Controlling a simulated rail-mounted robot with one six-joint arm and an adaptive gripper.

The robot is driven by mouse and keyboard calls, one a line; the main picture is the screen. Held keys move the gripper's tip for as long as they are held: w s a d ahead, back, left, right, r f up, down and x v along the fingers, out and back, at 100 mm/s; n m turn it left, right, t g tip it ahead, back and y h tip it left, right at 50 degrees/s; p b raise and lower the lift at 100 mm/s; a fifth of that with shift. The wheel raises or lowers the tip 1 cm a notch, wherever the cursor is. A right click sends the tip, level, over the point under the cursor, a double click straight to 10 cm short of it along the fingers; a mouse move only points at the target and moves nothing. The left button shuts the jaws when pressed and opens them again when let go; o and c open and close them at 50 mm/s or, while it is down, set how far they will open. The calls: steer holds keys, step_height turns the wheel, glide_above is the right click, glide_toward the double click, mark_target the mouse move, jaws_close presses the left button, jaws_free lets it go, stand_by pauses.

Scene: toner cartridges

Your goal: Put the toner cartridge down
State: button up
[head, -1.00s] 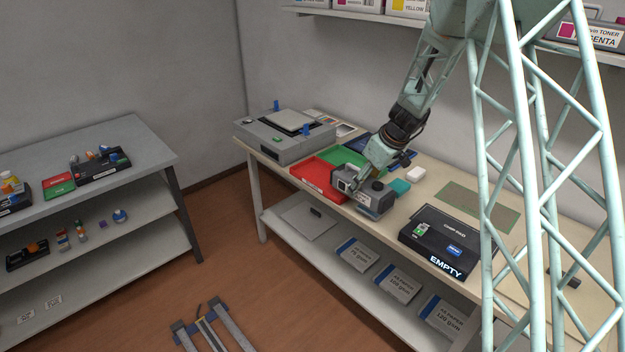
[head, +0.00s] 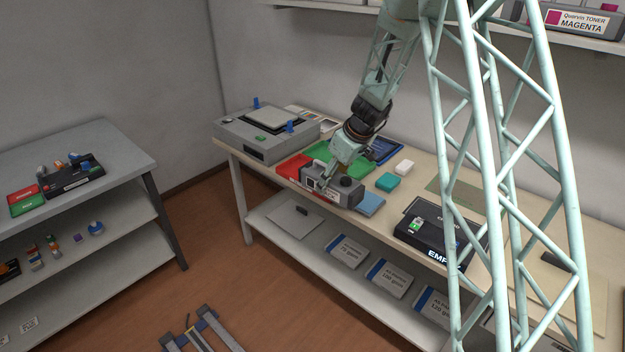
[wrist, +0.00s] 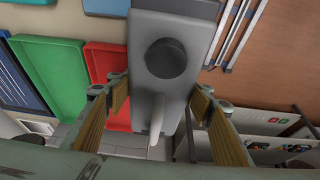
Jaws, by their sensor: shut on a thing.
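The toner cartridge (head: 335,188) is a grey box with a round black cap. My gripper (head: 340,166) is shut on it from above, and the cartridge is near the front edge of the workbench. In the wrist view the cartridge (wrist: 170,85) sits between the two fingers of my gripper (wrist: 160,108). It covers part of the red tray (wrist: 98,62); the red tray also shows in the head view (head: 290,168). I cannot tell whether the cartridge's underside touches anything.
A green tray (head: 322,151) lies behind the red one. A blue pad (head: 371,204), a teal box (head: 387,182) and a white block (head: 404,167) are to the right. A black case marked EMPTY (head: 432,236) stands further right. A grey machine (head: 265,133) is at the left end.

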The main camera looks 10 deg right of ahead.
steer(key=shift+w, duration=0.1)
steer(key=shift+w+a+f+p, duration=0.3)
steer(key=shift+w+a, duration=0.15)
steer(key=shift+w, duration=2.15)
steer(key=shift+w+a+f+p, duration=0.15)
steer(key=shift+w+a+p, duration=0.25)
steer(key=shift+w, duration=2.25)
steer(key=shift+w+a+f+p, duration=0.25)
steer(key=shift+w+a, duration=0.25)
steer(key=shift+w, duration=2.1)
steer(key=shift+f, duration=1.75)
steer(key=shift+f+b, duration=0.15)
steer(key=shift+b, duration=0.2)
steer(key=o, duration=1.4)
steer(key=shift+c, duration=0.2)
steer(key=p+v, duration=0.1)
steer(key=v, duration=1.1)
